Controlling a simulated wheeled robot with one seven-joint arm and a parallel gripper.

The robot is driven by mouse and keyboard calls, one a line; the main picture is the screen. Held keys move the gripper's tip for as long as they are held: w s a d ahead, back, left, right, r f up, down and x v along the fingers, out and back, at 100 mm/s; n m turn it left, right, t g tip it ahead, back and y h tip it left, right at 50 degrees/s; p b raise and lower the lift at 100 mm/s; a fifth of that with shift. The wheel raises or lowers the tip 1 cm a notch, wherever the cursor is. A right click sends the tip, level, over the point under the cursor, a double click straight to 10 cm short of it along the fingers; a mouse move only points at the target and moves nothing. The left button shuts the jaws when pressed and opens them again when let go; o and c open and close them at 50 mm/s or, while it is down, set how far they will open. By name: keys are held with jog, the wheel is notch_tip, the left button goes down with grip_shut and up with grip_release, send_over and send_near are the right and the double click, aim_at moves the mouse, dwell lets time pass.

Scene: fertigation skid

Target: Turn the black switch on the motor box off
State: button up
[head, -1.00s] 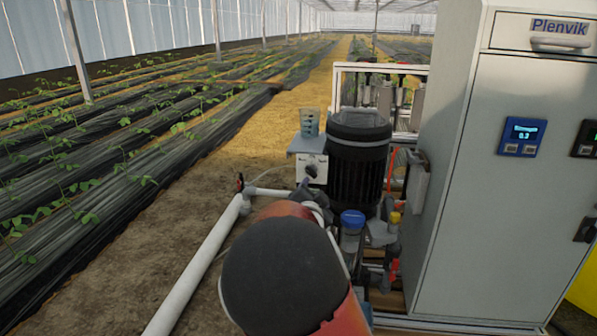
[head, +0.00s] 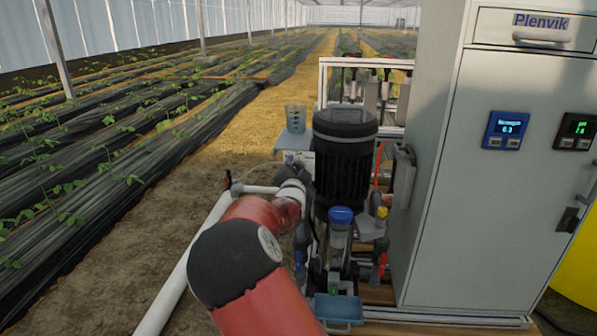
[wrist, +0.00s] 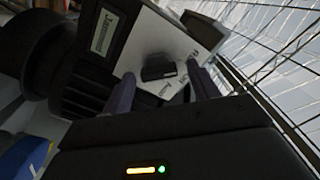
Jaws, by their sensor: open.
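The motor box is a pale box on the side of the black ribbed motor (head: 345,165). In the wrist view its white face (wrist: 150,42) is tilted and carries the black switch (wrist: 158,73) with dark lettering around it. My gripper (wrist: 163,90) is open, with one finger left and one right of the switch in that view. I cannot tell whether either finger touches it.
A clear cup (head: 296,117) stands on the ledge (head: 293,139) above the box. A blue-capped filter (head: 340,225) and a blue tray (head: 338,309) are in front of the motor. A grey cabinet (head: 500,190) stands at right. A white pipe (head: 185,275) runs along the left.

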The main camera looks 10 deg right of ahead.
jog(key=shift+c, duration=0.3)
jog(key=c, duration=0.9)
jog(key=shift+f, duration=0.1)
jog(key=shift+c, duration=0.2)
jog(key=shift+b, duration=0.4)
jog(key=shift+d+f+m+b, duration=0.1)
jog(key=shift+m+b, duration=2.1)
jog(key=shift+b, duration=0.75)
jog(key=shift+d+f+m+b, duration=0.1)
jog(key=shift+m+b, duration=2.1)
jog(key=shift+b, duration=0.7)
jog(key=shift+a, duration=0.1)
